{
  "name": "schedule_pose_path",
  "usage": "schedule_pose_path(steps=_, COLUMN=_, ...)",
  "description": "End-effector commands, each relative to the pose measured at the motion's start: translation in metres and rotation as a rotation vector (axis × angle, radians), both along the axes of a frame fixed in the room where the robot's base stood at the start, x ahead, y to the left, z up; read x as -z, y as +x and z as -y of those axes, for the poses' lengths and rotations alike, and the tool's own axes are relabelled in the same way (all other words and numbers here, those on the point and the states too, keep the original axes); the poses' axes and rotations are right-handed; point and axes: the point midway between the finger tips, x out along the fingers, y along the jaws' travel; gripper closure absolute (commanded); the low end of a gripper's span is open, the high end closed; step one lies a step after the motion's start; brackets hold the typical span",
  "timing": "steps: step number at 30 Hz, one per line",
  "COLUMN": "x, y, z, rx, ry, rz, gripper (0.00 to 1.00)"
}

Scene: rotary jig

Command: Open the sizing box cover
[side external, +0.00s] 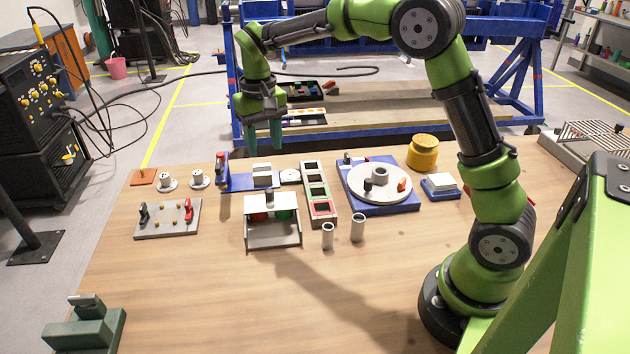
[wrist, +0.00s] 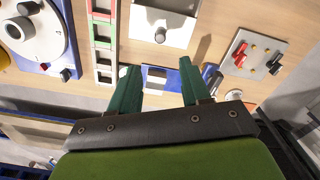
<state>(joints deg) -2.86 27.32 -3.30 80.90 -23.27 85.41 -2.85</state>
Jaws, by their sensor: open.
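The sizing box (side external: 273,240) is a small grey box near the middle of the table, with red and green things showing inside through its open front. Its pale flat cover (side external: 258,203) lies on top, with a dark knob standing on it. In the wrist view the cover (wrist: 176,8) is at the top edge, partly cut off, with its round knob towards me. My gripper (side external: 264,146) is above the table's far edge, behind and above the box, apart from it. In the wrist view my gripper (wrist: 158,68) has its two green fingers spread, with nothing held between them.
A blue fixture with pale blocks (wrist: 156,76) lies below my fingers. Beside the box are a framed strip with coloured windows (side external: 318,190), a blue-based turntable (side external: 380,184) and two metal tubes (side external: 358,227). A grey plate with red and black clamps (side external: 167,219) stands left.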

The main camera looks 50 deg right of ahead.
Motion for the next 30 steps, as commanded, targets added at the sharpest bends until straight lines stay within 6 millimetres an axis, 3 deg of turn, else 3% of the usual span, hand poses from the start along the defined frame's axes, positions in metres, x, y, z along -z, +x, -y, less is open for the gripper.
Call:
schedule_pose_path(steps=9, x=0.072, y=-0.001, z=0.0, rx=0.001, ry=0.002, rz=-0.005, gripper=0.53)
schedule_pose_path(steps=15, x=0.107, y=-0.001, z=0.0, rx=0.001, ry=0.001, rz=-0.003, gripper=0.53)
schedule_pose_path(steps=21, x=0.123, y=0.0, z=0.0, rx=0.001, ry=0.002, rz=0.0, gripper=0.53)
schedule_pose_path(steps=30, x=0.125, y=0.0, z=0.0, rx=0.001, ry=0.001, rz=0.002, gripper=0.53)
